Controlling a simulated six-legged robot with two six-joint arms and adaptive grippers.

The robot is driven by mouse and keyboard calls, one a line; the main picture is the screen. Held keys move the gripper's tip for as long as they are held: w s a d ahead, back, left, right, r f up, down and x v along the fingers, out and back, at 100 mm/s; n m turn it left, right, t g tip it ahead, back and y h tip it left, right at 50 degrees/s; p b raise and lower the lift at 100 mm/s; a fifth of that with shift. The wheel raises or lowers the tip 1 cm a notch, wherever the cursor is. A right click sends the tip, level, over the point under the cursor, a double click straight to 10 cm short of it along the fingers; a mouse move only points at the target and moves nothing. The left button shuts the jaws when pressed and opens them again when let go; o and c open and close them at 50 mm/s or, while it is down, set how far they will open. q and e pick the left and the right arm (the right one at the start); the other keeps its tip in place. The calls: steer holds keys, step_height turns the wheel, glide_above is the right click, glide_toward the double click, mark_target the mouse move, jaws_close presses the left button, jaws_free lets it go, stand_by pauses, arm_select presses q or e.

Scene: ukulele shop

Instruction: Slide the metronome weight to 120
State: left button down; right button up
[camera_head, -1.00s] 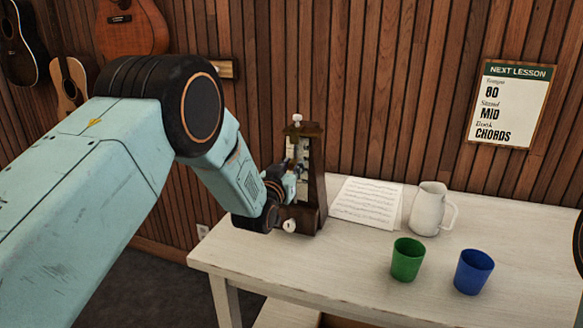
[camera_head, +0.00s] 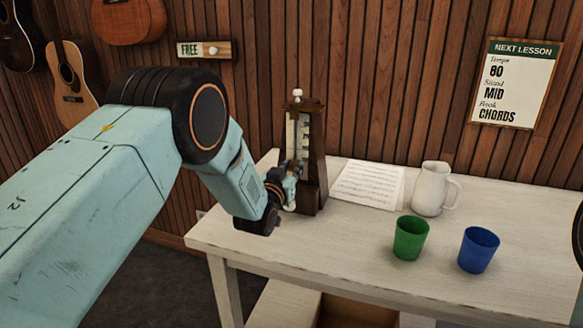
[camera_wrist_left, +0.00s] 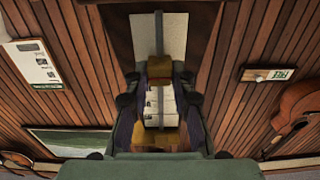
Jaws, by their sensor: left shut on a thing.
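The metronome (camera_head: 317,170) is a dark wooden tapered case with a pale scale and upright rod, standing at the table's back left. My left gripper (camera_head: 295,169) is at the front of the case, partway down the scale, and covers part of it. In the left wrist view, the left gripper (camera_wrist_left: 159,82) has a finger on each side of the brass-coloured weight (camera_wrist_left: 159,68) and is shut on it. The pale scale (camera_wrist_left: 172,28) shows behind the rod. The exact mark at the weight is too small to read. My right gripper is out of view.
A music sheet (camera_head: 368,184), a white jug (camera_head: 430,190), a green cup (camera_head: 410,240) and a blue cup (camera_head: 478,251) stand right of the metronome on the white table (camera_head: 340,250). A wall card (camera_head: 515,84) reads tempo 80. Guitars hang at left.

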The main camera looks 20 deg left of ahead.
arm_select(q)
steer(key=c, duration=1.1)
jaws_free()
steer(key=shift+r, duration=0.1)
steer(key=shift+s, duration=0.1)
steer(key=s, duration=1.1)
steer(key=shift+s+a, duration=0.2)
steer(key=shift+s, duration=0.2)
